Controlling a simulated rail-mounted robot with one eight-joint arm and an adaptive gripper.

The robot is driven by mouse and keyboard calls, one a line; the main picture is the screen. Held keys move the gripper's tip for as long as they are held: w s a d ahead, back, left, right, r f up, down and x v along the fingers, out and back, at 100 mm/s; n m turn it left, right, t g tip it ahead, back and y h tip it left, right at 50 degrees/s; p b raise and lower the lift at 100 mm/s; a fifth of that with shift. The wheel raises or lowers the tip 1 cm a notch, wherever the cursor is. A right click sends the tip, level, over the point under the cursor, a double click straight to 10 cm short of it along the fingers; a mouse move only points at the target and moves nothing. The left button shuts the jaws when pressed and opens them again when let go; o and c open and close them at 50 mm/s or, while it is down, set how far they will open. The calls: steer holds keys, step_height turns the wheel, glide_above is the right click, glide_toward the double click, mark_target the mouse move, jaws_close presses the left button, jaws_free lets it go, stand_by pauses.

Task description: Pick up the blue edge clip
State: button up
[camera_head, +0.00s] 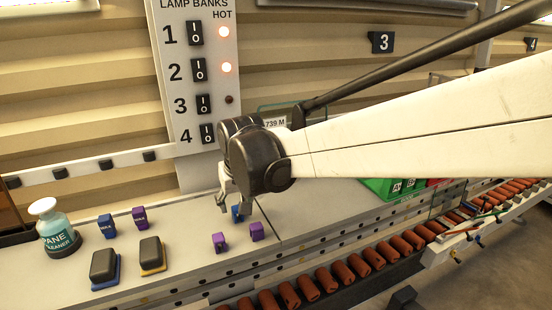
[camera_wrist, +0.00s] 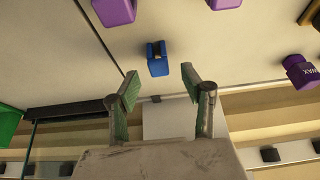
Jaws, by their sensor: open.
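The blue edge clip (camera_wrist: 157,60) is a small blue block with a dark slot, standing on the pale bench top. In the wrist view it lies just beyond and between the fingertips. In the head view the blue clip (camera_head: 237,213) is partly hidden by my gripper. My gripper (camera_wrist: 160,86) is open with its two green-padded fingers apart and nothing between them. In the head view my gripper (camera_head: 228,200) hangs above the bench near the clip, partly hidden behind my wrist.
Two purple clips (camera_head: 220,241) (camera_head: 256,231) stand nearer the bench's front edge. A blue WAX block (camera_head: 107,226), a purple block (camera_head: 139,217), two dark pads (camera_head: 103,266) (camera_head: 151,253) and a pane cleaner bottle (camera_head: 57,232) stand left. A lamp switch panel (camera_head: 190,120) rises behind. A green box (camera_head: 385,188) sits right.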

mark_target(237, 207)
steer(key=shift+x, duration=1.75)
steer(key=shift+d, duration=0.1)
steer(key=c, duration=0.8)
